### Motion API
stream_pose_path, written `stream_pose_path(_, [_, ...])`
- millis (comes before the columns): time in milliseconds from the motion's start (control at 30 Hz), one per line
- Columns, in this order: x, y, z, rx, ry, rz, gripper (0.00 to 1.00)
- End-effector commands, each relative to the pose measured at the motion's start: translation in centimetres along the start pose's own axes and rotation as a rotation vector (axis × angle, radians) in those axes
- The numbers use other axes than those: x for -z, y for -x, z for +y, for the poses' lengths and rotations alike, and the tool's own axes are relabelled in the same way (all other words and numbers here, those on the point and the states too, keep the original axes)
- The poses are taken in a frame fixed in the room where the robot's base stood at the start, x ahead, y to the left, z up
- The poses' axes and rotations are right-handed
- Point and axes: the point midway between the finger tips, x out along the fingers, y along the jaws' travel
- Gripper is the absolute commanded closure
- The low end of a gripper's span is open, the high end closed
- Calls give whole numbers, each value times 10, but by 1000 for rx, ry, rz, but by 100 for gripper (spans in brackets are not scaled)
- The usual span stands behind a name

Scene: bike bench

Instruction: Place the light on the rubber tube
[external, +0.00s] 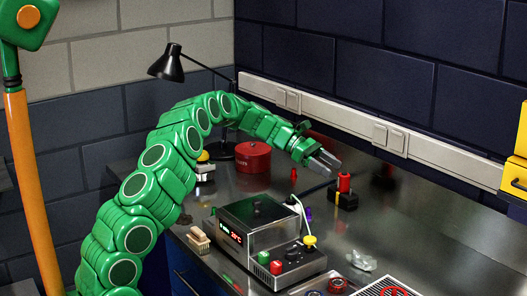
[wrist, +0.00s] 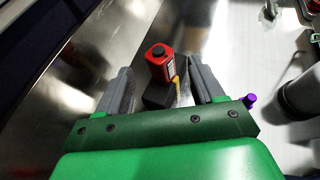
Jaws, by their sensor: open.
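I cannot tell for sure which thing is the light or the rubber tube. A red block-like item with a black top (external: 344,182) stands on or just behind a black block (external: 347,202) on the bench, right of my gripper (external: 323,163). In the wrist view the red item (wrist: 160,66) and the black block (wrist: 157,97) with a yellow part appear between my open fingers (wrist: 160,80). My gripper holds nothing and is apart from them in the external view. A black desk lamp (external: 169,65) stands at the back left.
A black box with a display (external: 255,232) stands mid-bench. A round red tin (external: 253,157) is behind it, and a brush (external: 199,239) to its left. A purple item (wrist: 250,100) is right of my gripper. A yellow case (external: 515,174) is at the right edge. Bare metal bench (external: 420,225) lies right.

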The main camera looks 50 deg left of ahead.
Motion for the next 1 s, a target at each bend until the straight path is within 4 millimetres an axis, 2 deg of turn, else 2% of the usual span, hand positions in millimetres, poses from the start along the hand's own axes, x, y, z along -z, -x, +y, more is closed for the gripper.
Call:
stream_pose_path(100, [1,24,1,-4,-1,2,33])
stream_pose_path(333, [0,54,1,-4,-2,2,33])
stream_pose_path(1000, [0,58,0,-1,-1,2,33])
